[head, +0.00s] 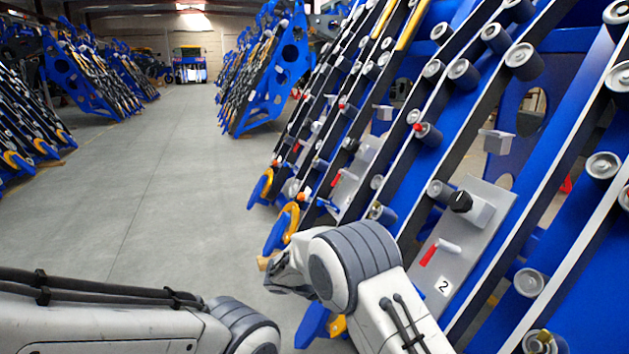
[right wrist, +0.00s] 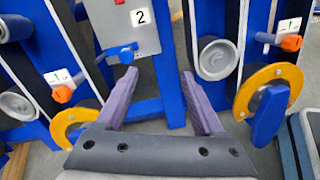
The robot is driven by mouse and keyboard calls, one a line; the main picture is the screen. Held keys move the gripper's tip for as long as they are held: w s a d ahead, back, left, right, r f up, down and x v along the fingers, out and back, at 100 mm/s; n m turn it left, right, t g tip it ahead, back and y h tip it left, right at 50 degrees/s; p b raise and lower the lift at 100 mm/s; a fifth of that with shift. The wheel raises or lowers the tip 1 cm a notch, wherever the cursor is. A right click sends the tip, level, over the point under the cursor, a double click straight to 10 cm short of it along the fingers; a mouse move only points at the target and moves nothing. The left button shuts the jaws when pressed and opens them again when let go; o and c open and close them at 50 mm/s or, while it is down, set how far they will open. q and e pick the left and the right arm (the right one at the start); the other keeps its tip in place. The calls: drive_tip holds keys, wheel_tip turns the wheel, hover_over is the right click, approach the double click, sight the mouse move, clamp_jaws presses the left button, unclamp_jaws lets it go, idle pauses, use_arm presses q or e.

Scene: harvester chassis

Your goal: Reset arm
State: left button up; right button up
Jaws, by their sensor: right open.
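My right arm comes in at the lower middle of the head view, bent at a white and grey joint. Its dark gripper (head: 287,277) points left, beside the blue chassis frame (head: 470,110). In the right wrist view the right gripper (right wrist: 158,74) has its two purple-grey fingers spread, with nothing held between them. A grey panel marked 2 (right wrist: 152,30) and a blue handle (right wrist: 116,53) lie beyond the fingertips. My left arm crosses the lower left of the head view; its gripper is out of the picture.
A grey plate marked 2 (head: 455,250) carries a red lever (head: 428,256) and a black knob (head: 459,201). More blue frames (head: 265,75) line the aisle. The concrete floor (head: 165,180) is clear.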

drive_tip(key=s+a+r+m+g+y+p, duration=0.1)
drive_tip(key=s+a+r+m+y+p, duration=0.2)
drive_tip(key=s, duration=0.9)
drive_tip(key=s+a+r+m+g+y, duration=0.15)
drive_tip(key=s+r+m+y, duration=0.35)
drive_tip(key=s, duration=0.7)
drive_tip(key=s+a+r+m+g+y+p, duration=0.1)
drive_tip(key=s+a+r+m+y+p, duration=0.25)
drive_tip(key=s, duration=0.85)
wheel_tip(320, 180, up, 37)
drive_tip(key=y+p, duration=0.1)
drive_tip(key=p, duration=3.3)
drive_tip(key=shift+f+n+p, duration=0.2)
drive_tip(key=shift+n+p, duration=0.15)
drive_tip(key=shift+p, duration=0.05)
drive_tip(key=shift+w+t+y, duration=0.1)
drive_tip(key=shift+t+y, duration=0.15)
